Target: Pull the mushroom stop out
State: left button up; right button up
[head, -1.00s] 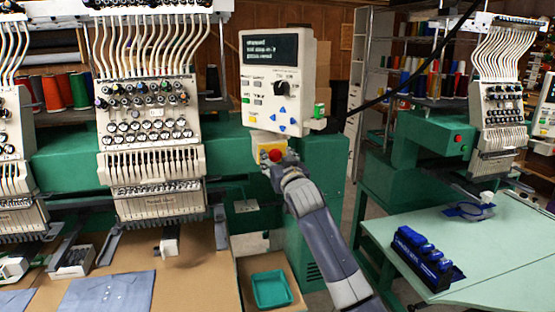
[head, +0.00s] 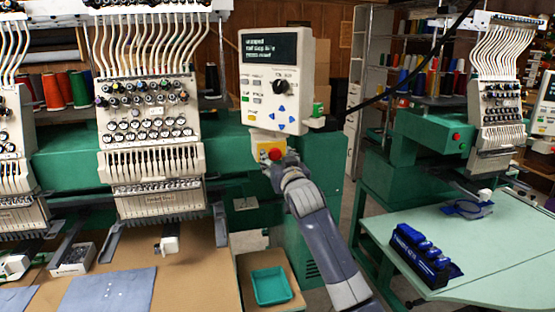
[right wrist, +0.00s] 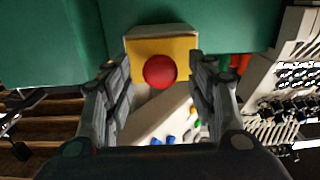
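The red mushroom stop (head: 275,154) sits on a yellow-faced box below the control panel (head: 290,113) in the head view. In the right wrist view the round red head (right wrist: 160,71) shows in front of the yellow plate (right wrist: 180,47). My right gripper (right wrist: 158,70) is open, with one finger on each side of the red head. Gaps show between the head and both fingers, and I see no contact. In the head view my right gripper (head: 284,164) is at the stop's lower right and its fingers are hard to make out. My left gripper is not in view.
Embroidery heads with threads (head: 150,130) stand left of the panel. A pale green table (head: 500,250) at the right holds a blue rack (head: 424,262). A black cable crosses right of the panel.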

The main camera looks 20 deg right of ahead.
jog(key=shift+s, duration=0.15)
jog(key=s, duration=1.1)
jog(key=shift+s, duration=0.4)
